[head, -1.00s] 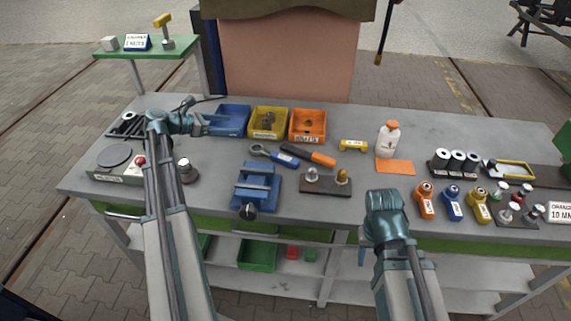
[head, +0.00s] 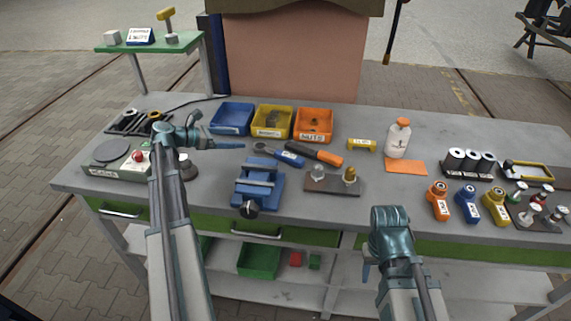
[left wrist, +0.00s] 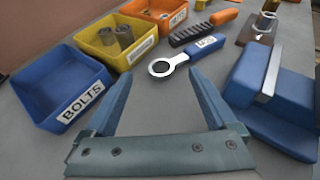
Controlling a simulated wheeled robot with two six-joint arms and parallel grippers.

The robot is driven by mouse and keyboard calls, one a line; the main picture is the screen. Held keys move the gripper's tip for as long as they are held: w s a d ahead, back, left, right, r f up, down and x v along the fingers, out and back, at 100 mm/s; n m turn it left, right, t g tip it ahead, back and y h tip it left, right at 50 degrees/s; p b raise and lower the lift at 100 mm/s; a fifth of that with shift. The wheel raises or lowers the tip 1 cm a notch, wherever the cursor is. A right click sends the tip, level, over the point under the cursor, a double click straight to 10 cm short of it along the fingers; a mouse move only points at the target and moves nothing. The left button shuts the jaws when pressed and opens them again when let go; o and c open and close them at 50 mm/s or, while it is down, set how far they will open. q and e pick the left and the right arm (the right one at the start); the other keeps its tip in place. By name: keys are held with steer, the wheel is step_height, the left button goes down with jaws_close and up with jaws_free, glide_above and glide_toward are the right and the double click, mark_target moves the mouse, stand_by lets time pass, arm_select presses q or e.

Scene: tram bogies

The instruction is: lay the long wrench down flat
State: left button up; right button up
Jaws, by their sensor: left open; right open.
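The long wrench (head: 287,157) has a blue handle with a label and a grey ring end. It lies on the grey bench behind the blue vise, its ring toward my left gripper. In the left wrist view the wrench (left wrist: 185,56) appears to rest on the bench top. My left gripper (head: 232,145) is open and empty, pointing right toward the ring end. In the left wrist view its fingers (left wrist: 162,82) are spread, with the ring just beyond their tips. My right gripper (head: 367,270), partly hidden by its own wrist, is open in front of the bench.
An orange-handled tool (head: 328,158) lies close beside the wrench. The blue vise (head: 258,183) stands in front. Blue (head: 231,118), yellow (head: 272,121) and orange (head: 313,124) bins stand behind. A dark block (head: 335,187) with fittings is to the right. Some bare bench lies around my left gripper.

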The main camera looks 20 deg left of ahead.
arm_select(q)
steer(key=b, duration=0.3)
glide_toward(253, 152)
steer(key=shift+w+d+r, duration=0.45)
steer(key=shift+w+d, duration=0.8)
steer(key=shift+w, duration=0.05)
steer(key=b+x, duration=0.2)
steer(key=x, duration=0.4)
steer(key=shift+w+f+b, duration=0.1)
steer(key=shift+f+b, duration=0.05)
steer(key=shift+b, duration=0.2)
jaws_close()
